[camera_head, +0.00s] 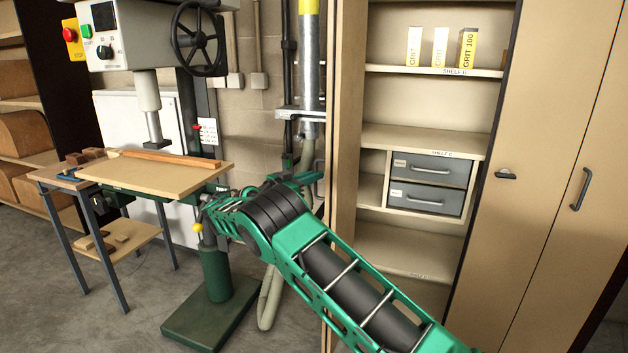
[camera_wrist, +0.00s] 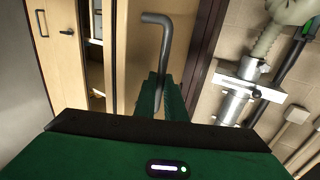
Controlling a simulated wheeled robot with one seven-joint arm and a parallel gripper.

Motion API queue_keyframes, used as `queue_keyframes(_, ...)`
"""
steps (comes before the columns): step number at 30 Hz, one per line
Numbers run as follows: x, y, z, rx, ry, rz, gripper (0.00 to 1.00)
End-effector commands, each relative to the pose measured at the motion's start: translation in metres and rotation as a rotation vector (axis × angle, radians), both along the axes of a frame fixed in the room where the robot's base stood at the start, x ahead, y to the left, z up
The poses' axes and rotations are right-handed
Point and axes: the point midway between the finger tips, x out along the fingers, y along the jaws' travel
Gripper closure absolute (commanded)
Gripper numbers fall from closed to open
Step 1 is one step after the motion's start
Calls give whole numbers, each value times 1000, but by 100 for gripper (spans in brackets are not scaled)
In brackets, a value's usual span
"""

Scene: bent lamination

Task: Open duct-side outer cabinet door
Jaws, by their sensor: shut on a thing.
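The duct-side cabinet door (camera_head: 346,120) is tan and stands swung out at the left side of the cabinet, seen nearly edge-on in the head view. In the wrist view its tan face (camera_wrist: 132,50) carries a grey bent bar handle (camera_wrist: 158,42). My gripper (camera_wrist: 160,97) has its green fingers shut on the lower part of this handle.
The open cabinet shows shelves (camera_head: 430,137), grit boxes and two grey drawers (camera_head: 430,184). Tan panels with handles (camera_head: 581,190) stand at right. A vertical grey duct (camera_head: 309,80) is close left of the door. A drill press (camera_head: 150,100) and work table stand further left.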

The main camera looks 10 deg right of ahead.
Motion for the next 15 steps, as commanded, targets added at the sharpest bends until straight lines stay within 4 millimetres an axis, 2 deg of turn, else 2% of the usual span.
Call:
queue_keyframes(1,4,10,-4,6,5,21,100)
queue_keyframes(14,5,12,-2,5,2,24,100)
queue_keyframes(15,5,12,-2,5,1,25,83)
